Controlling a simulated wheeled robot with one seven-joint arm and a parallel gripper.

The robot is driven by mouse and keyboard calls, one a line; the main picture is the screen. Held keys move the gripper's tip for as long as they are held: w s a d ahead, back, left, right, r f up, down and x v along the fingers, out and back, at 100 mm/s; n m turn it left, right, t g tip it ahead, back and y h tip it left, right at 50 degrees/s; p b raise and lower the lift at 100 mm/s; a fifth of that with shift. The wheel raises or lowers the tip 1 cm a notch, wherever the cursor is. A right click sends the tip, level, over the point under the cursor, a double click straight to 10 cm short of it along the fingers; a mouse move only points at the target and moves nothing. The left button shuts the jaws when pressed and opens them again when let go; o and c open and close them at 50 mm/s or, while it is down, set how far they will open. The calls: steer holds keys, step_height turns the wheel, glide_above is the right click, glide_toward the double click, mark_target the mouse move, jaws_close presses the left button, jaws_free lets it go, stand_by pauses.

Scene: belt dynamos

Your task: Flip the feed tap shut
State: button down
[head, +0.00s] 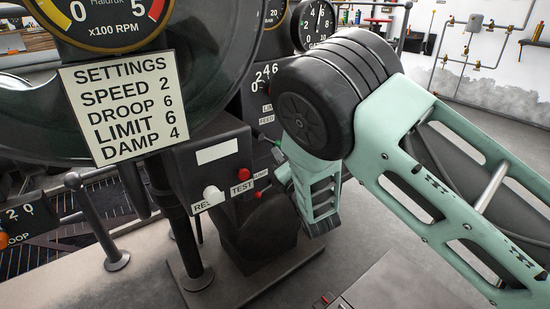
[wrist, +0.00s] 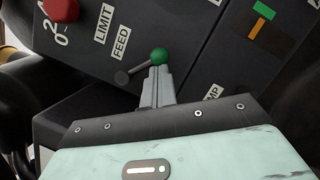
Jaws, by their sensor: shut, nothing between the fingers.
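The feed tap is a short grey lever with a green ball end (wrist: 158,56), beside the FEED label (wrist: 122,43) on a dark panel in the wrist view. The lever runs from a dark round pivot at lower left up to the ball at right. My gripper (wrist: 157,74) is shut and empty. Its fingertips lie right at the lower side of the green ball; I cannot tell whether they touch it. In the head view my wrist (head: 312,190) covers most of the panel around the tap, and the fingers are hardly visible.
A red knob (wrist: 61,9) sits near the LIMIT label in the wrist view. In the head view a box with a white button (head: 213,195) and red buttons is left of my wrist. A settings card (head: 122,107) hangs left, and a railing post (head: 95,220) stands lower left.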

steer(key=n, duration=0.2)
steer(key=w+d+r+n+y, duration=0.1)
steer(key=n, duration=0.1)
steer(key=shift+d+r+y, duration=0.1)
steer(key=shift+r+y, duration=0.05)
steer(key=shift+y, duration=0.15)
steer(key=n, duration=0.1)
steer(key=r+n, duration=0.1)
steer(key=shift+w+d+r+n+y+p, duration=0.15)
steer(key=shift+w+d+n+y+p, duration=0.1)
steer(key=shift+d+n+y+p, duration=0.15)
steer(key=shift+r, duration=0.1)
steer(key=v, duration=1.7)
steer(key=shift+s+d, duration=0.2)
